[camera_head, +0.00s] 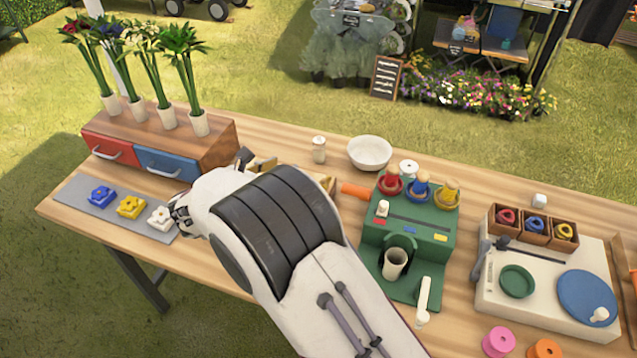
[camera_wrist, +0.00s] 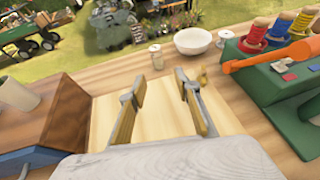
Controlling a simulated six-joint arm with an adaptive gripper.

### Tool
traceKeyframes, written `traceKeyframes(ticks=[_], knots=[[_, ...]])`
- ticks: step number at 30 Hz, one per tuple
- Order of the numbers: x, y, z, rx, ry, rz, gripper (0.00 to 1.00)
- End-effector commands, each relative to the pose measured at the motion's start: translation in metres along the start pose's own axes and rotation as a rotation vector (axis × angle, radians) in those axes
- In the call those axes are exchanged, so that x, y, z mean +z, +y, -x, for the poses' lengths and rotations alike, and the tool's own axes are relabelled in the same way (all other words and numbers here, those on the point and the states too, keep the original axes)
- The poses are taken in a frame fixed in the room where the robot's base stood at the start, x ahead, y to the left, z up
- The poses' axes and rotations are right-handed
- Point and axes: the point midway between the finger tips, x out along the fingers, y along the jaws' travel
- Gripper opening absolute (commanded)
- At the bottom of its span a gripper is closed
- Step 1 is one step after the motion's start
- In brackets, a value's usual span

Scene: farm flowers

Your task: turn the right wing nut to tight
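Three wing nuts sit in a row on a grey mat (camera_head: 75,190) at the table's left: a blue one (camera_head: 102,196), a yellow one (camera_head: 130,206) and a white one (camera_head: 160,217). The white one is the rightmost, close to part of my arm; I cannot tell how tight it is. None shows in the wrist view. My gripper (camera_wrist: 163,103) is open, with its two tan-padded fingers apart and nothing between them.
The drawer box (camera_head: 218,146) with flower vases stands behind the nuts. A shaker (camera_head: 319,150), a white bowl (camera_head: 369,153), an orange handle (camera_head: 356,190) and a green spool stand (camera_head: 410,232) are to the right. The white turntable unit (camera_head: 545,272) is farther right.

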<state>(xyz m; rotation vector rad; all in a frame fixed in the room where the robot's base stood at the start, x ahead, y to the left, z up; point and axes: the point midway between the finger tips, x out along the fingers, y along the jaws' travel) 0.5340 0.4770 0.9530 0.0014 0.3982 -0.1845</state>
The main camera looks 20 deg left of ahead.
Motion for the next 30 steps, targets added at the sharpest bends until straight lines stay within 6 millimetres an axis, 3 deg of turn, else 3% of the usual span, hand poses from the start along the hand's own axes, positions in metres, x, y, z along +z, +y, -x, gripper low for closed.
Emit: traceKeyframes(ticks=[3,9,23,30], knots=[[-0.016,-0.030,0.006,-0.119,0.005,-0.070,0.33],[-0.029,-0.058,0.015,-0.230,0.002,-0.132,0.33],[-0.030,-0.062,0.015,-0.244,0.001,-0.139,0.33],[-0.030,-0.065,0.002,-0.245,0.001,-0.139,0.33]])
